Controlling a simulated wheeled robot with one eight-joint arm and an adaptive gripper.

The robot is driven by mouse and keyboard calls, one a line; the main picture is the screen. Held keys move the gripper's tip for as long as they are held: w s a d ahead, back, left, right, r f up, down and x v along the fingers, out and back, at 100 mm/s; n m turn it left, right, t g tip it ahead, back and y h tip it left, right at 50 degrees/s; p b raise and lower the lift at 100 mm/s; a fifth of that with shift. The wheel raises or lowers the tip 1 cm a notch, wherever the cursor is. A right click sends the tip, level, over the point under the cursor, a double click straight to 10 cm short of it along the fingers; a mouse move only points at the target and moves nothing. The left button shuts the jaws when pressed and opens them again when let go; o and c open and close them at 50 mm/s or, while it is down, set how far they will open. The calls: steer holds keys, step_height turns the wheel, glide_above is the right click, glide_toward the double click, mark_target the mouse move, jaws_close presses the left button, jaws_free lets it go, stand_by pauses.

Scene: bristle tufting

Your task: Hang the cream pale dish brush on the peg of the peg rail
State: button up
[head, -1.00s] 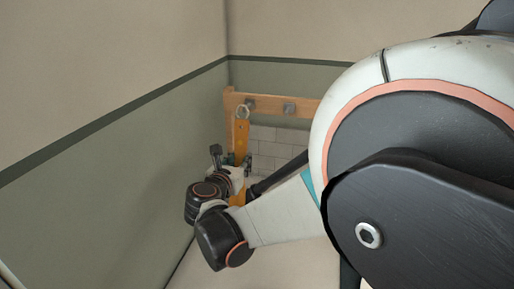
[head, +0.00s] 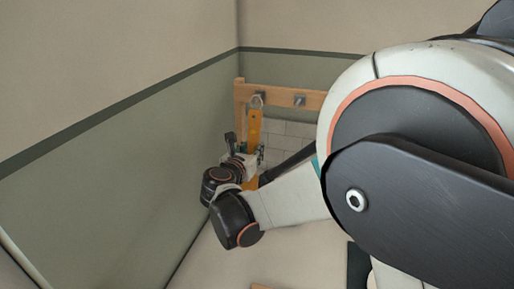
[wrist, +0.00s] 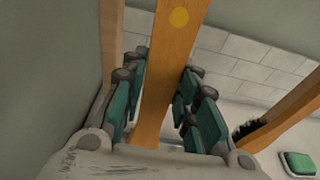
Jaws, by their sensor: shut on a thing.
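My gripper (wrist: 163,105) is shut on the orange-brown handle of the dish brush (wrist: 165,65), with green pads on both sides of it. A yellow dot marks the handle in the wrist view. The right peg (head: 299,100) is bare. The brush's head is hidden.
A green wall (head: 130,175) runs close on the left of my gripper. White tiles (head: 290,130) lie behind the rail. The wrist view shows wooden posts on both sides, dark bristles (wrist: 247,128) and a green-and-white item (wrist: 298,163) at right.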

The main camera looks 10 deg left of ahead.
steer(key=o, duration=1.2)
steer(key=shift+s, duration=0.1)
steer(key=v, duration=0.6)
steer(key=shift+s+p, duration=0.35)
steer(key=shift+s, duration=0.05)
stand_by(0.9)
steer(key=shift+a, duration=0.1)
